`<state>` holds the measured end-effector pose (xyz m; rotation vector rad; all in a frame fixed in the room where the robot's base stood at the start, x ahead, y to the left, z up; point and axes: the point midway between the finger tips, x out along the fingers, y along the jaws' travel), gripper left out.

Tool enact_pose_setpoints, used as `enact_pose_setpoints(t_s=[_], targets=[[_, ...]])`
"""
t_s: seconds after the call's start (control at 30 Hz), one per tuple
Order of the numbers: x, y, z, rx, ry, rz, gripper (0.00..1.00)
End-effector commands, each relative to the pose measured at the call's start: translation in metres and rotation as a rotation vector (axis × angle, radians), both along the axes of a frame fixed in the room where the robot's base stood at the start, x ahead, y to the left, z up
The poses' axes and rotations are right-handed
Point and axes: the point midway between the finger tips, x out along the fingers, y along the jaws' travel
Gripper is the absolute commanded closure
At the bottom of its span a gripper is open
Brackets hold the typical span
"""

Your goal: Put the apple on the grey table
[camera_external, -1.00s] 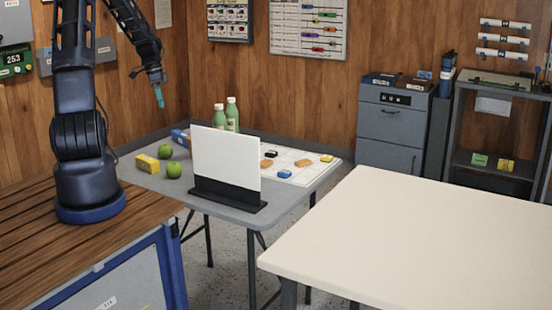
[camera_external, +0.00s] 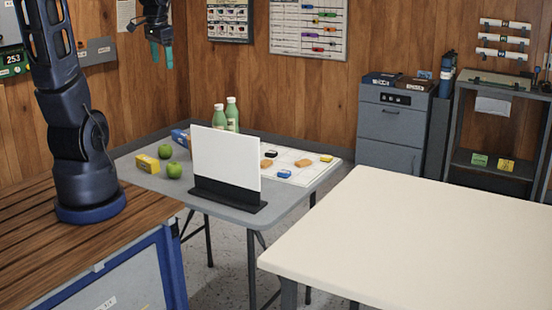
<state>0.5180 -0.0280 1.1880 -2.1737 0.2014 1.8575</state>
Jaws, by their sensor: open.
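Two green apples stand on the left part of the grey table (camera_external: 232,200). One apple (camera_external: 165,151) is farther back, and the other apple (camera_external: 174,170) is nearer, close to the yellow box. My gripper (camera_external: 162,55) is open and empty, with teal fingertips pointing down. It hangs high in front of the wood wall, well above the apples in the picture. Nothing hides the apples.
On the grey table are a yellow box (camera_external: 147,163), a blue box (camera_external: 181,138), two green bottles (camera_external: 232,113), an upright white panel (camera_external: 225,157) on a black base, and a white sheet (camera_external: 302,174) with small items. A cream table (camera_external: 420,240) at right is bare.

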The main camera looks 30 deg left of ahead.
Motion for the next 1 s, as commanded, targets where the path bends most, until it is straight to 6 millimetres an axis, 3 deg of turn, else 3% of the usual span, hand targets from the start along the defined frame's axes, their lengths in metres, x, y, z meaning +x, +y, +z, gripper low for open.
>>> enact_pose_setpoints(t_s=[0.23,0.53,0.7,1.0], targets=[[-0.057,-0.029,0.026,-0.026,-0.107,0.108,0.27],[-0.118,-0.048,0.036,-0.112,-0.211,0.226,0.27],[-0.135,-0.051,0.036,-0.146,-0.238,0.262,0.27],[-0.138,-0.052,0.036,-0.154,-0.242,0.272,0.27]])
